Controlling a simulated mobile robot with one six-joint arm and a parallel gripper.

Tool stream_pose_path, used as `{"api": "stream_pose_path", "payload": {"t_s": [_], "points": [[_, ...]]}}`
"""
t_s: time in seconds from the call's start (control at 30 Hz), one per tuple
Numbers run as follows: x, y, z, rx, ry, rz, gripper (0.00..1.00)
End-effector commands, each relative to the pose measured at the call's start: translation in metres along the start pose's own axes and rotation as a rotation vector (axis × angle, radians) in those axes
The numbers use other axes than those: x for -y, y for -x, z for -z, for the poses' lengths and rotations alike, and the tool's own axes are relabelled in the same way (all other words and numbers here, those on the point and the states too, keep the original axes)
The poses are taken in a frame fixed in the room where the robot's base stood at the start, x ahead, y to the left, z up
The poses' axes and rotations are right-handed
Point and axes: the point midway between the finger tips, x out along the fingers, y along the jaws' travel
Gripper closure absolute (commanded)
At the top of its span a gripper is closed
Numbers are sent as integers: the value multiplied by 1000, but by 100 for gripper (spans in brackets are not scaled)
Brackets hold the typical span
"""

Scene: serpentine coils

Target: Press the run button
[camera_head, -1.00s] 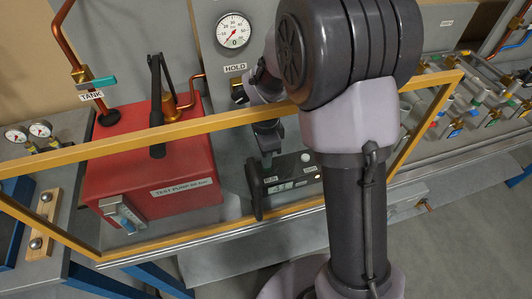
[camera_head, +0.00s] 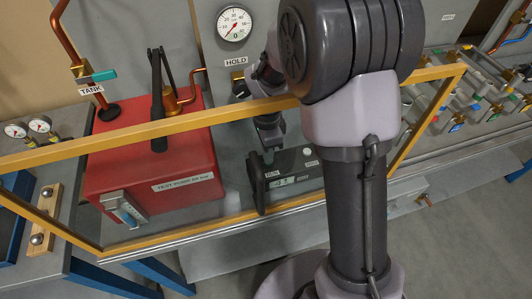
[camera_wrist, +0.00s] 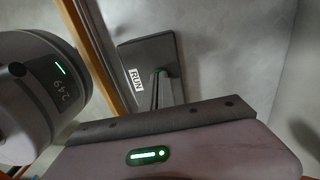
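A dark control box (camera_head: 294,184) with a small display stands on the bench beside the red test pump. In the wrist view its top (camera_wrist: 148,50) carries a white RUN label (camera_wrist: 136,78). My gripper (camera_head: 268,157) points down at the left part of the box top, close above or touching it; I cannot tell which. In the wrist view the fingers (camera_wrist: 158,92) look shut together, with nothing seen between them. A small green spot shows at their tips, by the RUN label; the run button itself is mostly hidden there.
A yellow frame (camera_head: 215,122) crosses in front of the bench, around my arm. The red test pump (camera_head: 150,165) with its black handle stands left of the box. A pressure gauge (camera_head: 234,23) and a HOLD label (camera_head: 236,61) are on the panel behind. Valves fill the right side.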

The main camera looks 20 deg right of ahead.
Motion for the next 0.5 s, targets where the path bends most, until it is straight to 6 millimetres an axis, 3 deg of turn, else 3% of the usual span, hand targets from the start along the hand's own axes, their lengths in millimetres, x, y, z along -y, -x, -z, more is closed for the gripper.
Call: {"api": "stream_pose_path", "payload": {"t_s": [0.03, 0.1, 0.5], "points": [[2, 21, 3, 0, -1, 9, 100], [5, 41, 8, 0, 2, 19, 100], [6, 122, 7, -1, 3, 24, 100]]}}
